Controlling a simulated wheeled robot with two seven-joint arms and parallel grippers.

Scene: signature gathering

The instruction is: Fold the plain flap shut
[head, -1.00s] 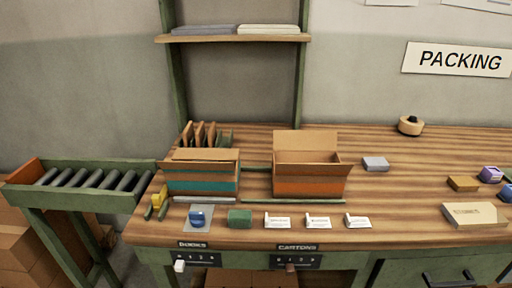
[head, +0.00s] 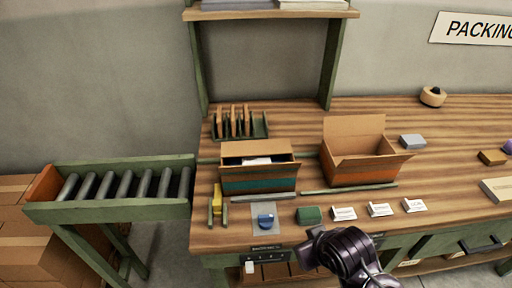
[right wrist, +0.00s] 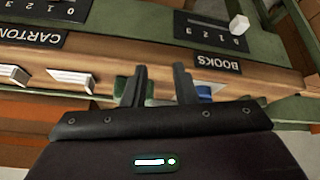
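The carton with a teal band (head: 258,183) stands on the bench, with white contents (head: 257,161) showing through its open top. Its brown back flap (head: 255,147) stands up behind the opening. The carton with an orange band (head: 358,172) stands to its right, open, with a tall brown back flap (head: 354,130) raised. I cannot tell which flap is the plain one. My right arm shows low in the head view. In the right wrist view my right gripper (right wrist: 160,80) is open and empty by the bench's front edge, apart from both cartons. My left gripper is out of view.
A blue stamp-like object (head: 265,220), a green block (head: 309,214) and several white cards (head: 378,210) line the front of the bench (head: 450,150). A divider rack (head: 240,124) stands behind the teal carton. A roller conveyor (head: 115,187) is at left.

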